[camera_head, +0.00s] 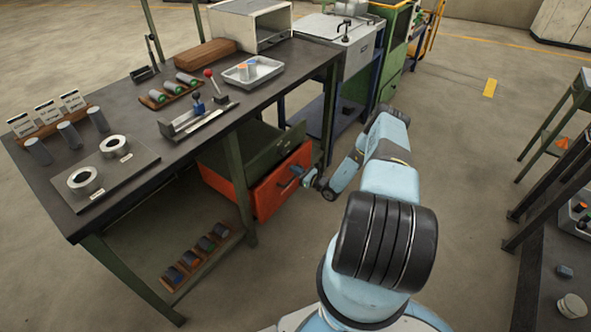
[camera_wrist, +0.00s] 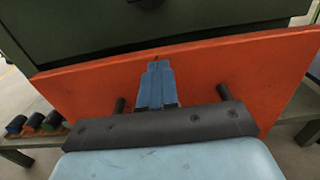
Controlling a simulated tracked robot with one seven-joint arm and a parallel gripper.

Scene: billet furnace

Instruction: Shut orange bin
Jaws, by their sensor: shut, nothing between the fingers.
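The orange bin (camera_head: 281,190) sits low under the workbench, below a dark green drawer unit (camera_head: 276,149). Its orange front (camera_wrist: 85,85) fills much of the wrist view, with the green face close behind its top edge. I cannot tell how far out the bin stands. Two dark handle posts (camera_wrist: 225,92) show on the front, either side of my fingers; the rest of the handle is hidden. My gripper (camera_wrist: 155,85) is shut and empty, its blue fingers pointing at the orange front. In the head view my gripper (camera_head: 297,171) is at the bin's front; contact is unclear.
The workbench (camera_head: 140,95) carries a tray, metal parts and racks. A rack of dark cylinders (camera_head: 197,257) lies low at the left. A green leg (camera_head: 240,185) stands beside the bin. Open floor (camera_head: 450,150) lies to the right, with another bench at the right edge.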

